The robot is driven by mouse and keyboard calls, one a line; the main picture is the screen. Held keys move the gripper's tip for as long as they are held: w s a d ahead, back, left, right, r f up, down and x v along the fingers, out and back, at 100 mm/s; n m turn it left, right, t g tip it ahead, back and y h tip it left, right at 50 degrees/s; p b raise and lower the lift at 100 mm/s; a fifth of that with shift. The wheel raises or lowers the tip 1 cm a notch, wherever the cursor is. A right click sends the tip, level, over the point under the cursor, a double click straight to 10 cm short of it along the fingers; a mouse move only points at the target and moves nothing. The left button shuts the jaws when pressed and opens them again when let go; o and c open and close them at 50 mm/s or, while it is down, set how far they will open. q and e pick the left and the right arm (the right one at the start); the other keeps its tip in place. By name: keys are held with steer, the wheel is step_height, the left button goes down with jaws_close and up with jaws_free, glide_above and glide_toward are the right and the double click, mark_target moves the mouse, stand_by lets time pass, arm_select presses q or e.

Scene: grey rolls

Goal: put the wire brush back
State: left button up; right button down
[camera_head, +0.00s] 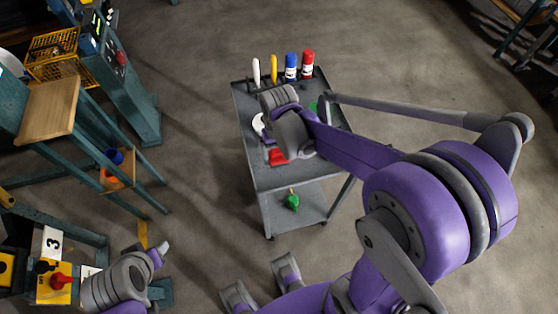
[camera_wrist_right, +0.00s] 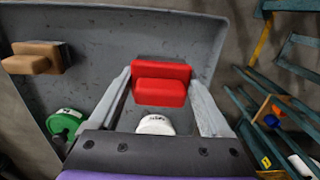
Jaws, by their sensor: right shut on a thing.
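My right gripper (camera_head: 279,150) is over the grey cart's top; in the right wrist view the gripper (camera_wrist_right: 160,84) has its fingers on either side of a red two-part block (camera_wrist_right: 160,92) and is shut on it. The red block also shows in the head view (camera_head: 277,157). I cannot tell whether it touches the tray. A brown block-shaped tool with a dark side, perhaps the wire brush (camera_wrist_right: 32,58), lies on the tray at left in the wrist view. My left gripper (camera_head: 160,250) is at lower left, away from the cart; its fingers are unclear.
The grey cart (camera_head: 285,178) has several upright bottles and tools along its far edge. A white thing (camera_wrist_right: 155,125) and a green one (camera_wrist_right: 66,122) are near my right gripper. A green thing (camera_head: 292,201) is on the lower shelf. Teal frames stand left; floor is clear beyond.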

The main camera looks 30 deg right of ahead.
mark_target(279, 161)
step_height(279, 161, down, 4)
steer(key=shift+f+b, duration=0.25)
steer(key=shift+b, duration=0.1)
jaws_free()
steer(key=shift+r, duration=0.1)
